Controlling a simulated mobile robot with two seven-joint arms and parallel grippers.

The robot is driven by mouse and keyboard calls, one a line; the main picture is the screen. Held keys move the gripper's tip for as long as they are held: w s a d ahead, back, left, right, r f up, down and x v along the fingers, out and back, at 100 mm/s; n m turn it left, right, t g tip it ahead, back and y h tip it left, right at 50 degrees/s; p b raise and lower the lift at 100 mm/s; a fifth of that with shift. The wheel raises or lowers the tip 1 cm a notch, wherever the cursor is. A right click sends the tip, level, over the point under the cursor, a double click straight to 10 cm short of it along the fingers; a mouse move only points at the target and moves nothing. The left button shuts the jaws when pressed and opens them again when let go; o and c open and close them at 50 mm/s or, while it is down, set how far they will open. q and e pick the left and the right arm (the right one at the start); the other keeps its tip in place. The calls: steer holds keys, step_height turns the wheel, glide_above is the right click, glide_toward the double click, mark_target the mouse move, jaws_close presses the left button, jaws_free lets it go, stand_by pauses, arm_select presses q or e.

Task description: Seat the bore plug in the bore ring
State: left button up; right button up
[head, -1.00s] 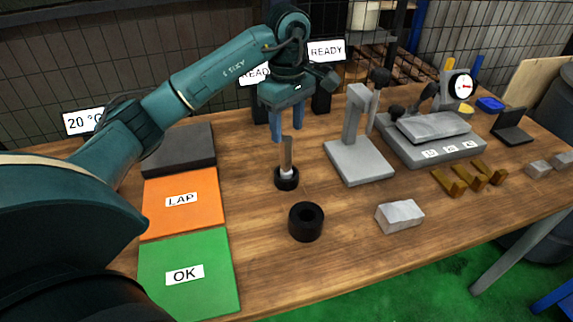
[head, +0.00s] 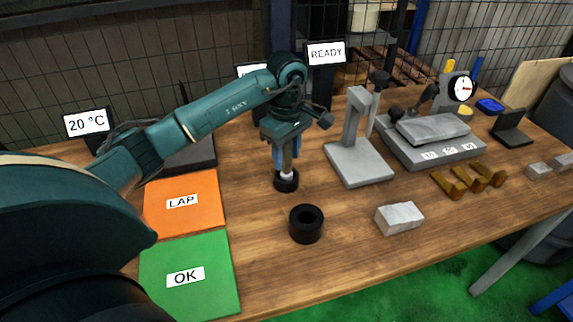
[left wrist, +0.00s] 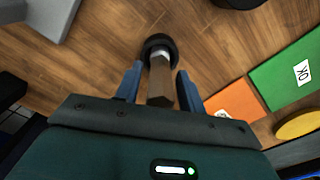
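The bore plug (head: 288,163) stands upright with its brownish handle up and a pale lower part in a small black holder (head: 286,182). The bore ring (head: 306,224), a thick black ring with an open hole, lies on the table in front of it. My left gripper (head: 286,156) is lowered over the plug, its blue fingers on either side of the handle. In the left wrist view the plug handle (left wrist: 160,82) stands between the open fingers (left wrist: 158,85), with gaps on both sides. My right gripper is not in view.
The orange LAP mat (head: 200,218) and green OK mat (head: 215,260) lie at the left. A grey stand (head: 360,168) is right of the gripper, and a pale block (head: 400,217) lies right of the ring. The wood between ring and block is clear.

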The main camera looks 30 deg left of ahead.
arm_select(q)
jaws_close()
stand_by(0.4)
